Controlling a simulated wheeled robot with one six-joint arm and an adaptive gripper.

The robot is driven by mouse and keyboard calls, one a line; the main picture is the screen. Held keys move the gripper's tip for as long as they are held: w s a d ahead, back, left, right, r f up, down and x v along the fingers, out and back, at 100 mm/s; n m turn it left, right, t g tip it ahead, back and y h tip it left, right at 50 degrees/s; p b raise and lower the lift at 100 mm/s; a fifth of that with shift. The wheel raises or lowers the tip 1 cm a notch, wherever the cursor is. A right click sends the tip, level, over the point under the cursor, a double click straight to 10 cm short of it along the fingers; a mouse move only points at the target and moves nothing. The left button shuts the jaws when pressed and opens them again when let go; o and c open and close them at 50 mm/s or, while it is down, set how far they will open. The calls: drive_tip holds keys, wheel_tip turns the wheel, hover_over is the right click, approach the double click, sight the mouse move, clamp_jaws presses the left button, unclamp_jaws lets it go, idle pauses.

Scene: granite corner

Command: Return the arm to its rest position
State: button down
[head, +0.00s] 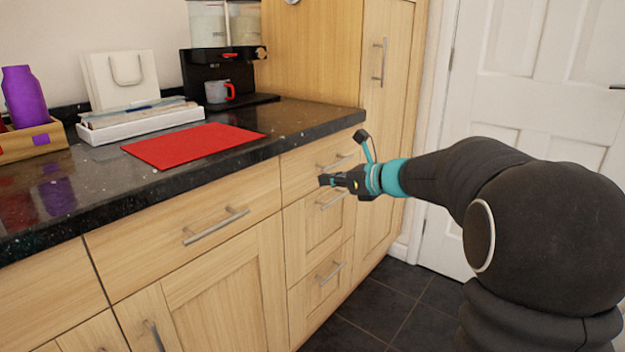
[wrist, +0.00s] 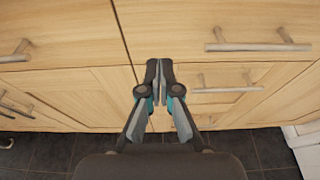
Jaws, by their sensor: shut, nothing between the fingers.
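My gripper (head: 324,180) is at the end of my black arm, in front of the wooden drawer fronts and below the counter's edge in the head view. In the wrist view its two fingers (wrist: 159,68) point toward the drawers. The fingertips are together with nothing between them. My arm reaches in from the right of the head view.
A dark granite counter (head: 284,128) bears a red mat (head: 192,145), a white tray (head: 140,122), a white bag (head: 121,80), a wooden box (head: 32,143) with a purple bottle (head: 23,97), and a coffee machine (head: 222,72) with a mug (head: 219,92). Drawer handles (head: 217,226) stick out. A white door (head: 545,85) stands behind my arm.

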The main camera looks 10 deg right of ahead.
drive_tip(key=v, duration=0.6)
drive_tip(key=s+f+n+g+h, duration=0.5)
drive_tip(key=s+f+n+g, duration=0.1)
drive_tip(key=s+f+n, duration=0.75)
drive_tip(key=s+r+n+t+h, duration=0.1)
drive_tip(key=s+n+h, duration=0.4)
drive_tip(key=s+n, duration=0.8)
drive_tip(key=shift+s, duration=3.9)
drive_tip(key=shift+n, duration=0.25)
